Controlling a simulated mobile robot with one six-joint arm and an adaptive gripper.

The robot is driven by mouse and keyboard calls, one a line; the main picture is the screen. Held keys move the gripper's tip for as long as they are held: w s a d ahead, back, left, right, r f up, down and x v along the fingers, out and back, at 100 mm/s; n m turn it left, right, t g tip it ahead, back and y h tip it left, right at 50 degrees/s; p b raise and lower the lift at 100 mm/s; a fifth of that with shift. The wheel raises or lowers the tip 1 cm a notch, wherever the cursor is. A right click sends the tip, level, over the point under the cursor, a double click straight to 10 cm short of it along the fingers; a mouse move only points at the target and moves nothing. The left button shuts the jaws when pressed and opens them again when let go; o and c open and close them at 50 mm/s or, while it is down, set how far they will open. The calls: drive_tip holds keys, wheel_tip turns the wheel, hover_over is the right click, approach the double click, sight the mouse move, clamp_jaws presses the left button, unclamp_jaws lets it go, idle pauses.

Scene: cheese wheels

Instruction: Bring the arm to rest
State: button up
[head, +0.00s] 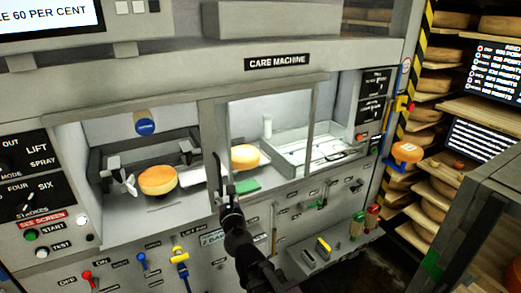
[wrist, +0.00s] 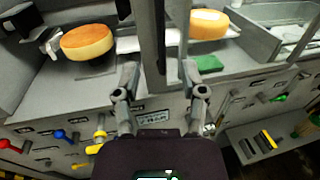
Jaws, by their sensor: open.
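My gripper (wrist: 158,75) is open, with nothing between its fingers in the wrist view. In the head view my gripper (head: 225,180) is at the end of my dark arm, in front of the care machine (head: 277,62), near the post between its two openings. An orange cheese wheel (head: 158,180) sits in the left opening; it also shows in the wrist view (wrist: 87,42). A paler cheese wheel (head: 246,157) sits behind the post to the right, also seen in the wrist view (wrist: 209,24). Both are apart from my gripper.
A front panel below carries several levers, such as a red one (head: 88,277) and a yellow one (head: 179,255). A green pad (head: 246,185) lies on the ledge. A small shelf (head: 325,252) juts out at lower right. Racks of cheese wheels (head: 432,115) stand at far right.

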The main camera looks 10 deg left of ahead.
drive_tip(key=w+d+f+m+g+h, duration=0.1)
drive_tip(key=w+d+f+m+h, duration=0.2)
drive_tip(key=d+m, duration=0.5)
drive_tip(key=d+f+m+g+h, duration=0.2)
drive_tip(key=d+m+h, duration=0.3)
drive_tip(key=d+m, duration=0.3)
drive_tip(key=w+d+f+m+g+h, duration=0.1)
drive_tip(key=w+d+f+m+h, duration=0.15)
drive_tip(key=d+m, duration=0.55)
drive_tip(key=s+d+f+m+g+y, duration=0.3)
drive_tip(key=s+d+f+m+g, duration=0.8)
drive_tip(key=s+d+m, duration=0.3)
drive_tip(key=shift+s+m+g, duration=0.2)
drive_tip(key=shift+m+g, duration=0.5)
drive_tip(key=shift+m, duration=0.8)
